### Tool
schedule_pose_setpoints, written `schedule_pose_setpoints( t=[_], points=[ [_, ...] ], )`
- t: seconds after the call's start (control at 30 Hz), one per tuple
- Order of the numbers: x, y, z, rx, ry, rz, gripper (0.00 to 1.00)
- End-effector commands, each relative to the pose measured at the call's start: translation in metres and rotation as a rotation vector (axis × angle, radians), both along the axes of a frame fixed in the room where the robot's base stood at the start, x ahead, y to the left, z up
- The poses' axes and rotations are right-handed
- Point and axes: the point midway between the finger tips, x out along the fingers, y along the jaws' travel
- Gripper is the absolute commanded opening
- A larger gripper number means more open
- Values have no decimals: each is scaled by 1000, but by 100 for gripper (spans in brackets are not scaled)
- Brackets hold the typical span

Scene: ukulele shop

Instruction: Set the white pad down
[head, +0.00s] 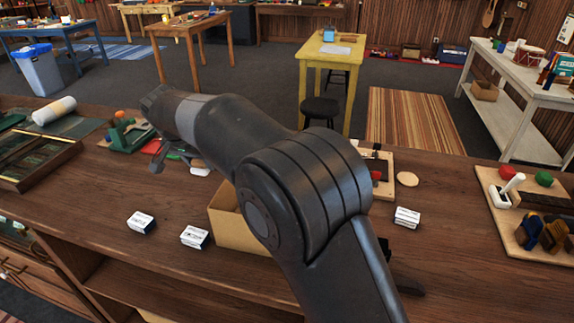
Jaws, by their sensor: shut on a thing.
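My gripper (160,158) is low over the wooden counter at the left of centre, beside the green tool. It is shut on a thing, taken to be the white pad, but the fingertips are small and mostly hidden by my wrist. A small white piece (201,170) shows just right of the fingers, partly behind my forearm. I cannot tell whether this is the pad, or whether it touches the counter.
The wooden counter (90,195) holds small white boxes (141,222), a cardboard box (232,228) behind my arm, a green tool (125,132) and a white roll (54,111). A board (518,238) with blocks stands at right. Bare counter lies at front left.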

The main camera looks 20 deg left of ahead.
Motion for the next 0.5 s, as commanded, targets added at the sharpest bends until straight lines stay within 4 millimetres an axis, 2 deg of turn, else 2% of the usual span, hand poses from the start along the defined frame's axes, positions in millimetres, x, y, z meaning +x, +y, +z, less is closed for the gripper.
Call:
schedule_pose_setpoints(
  t=[0.17,0.5],
  points=[
    [0,0,12,2,-2,0,23],
    [0,0,70,3,-1,0,23]
  ],
)
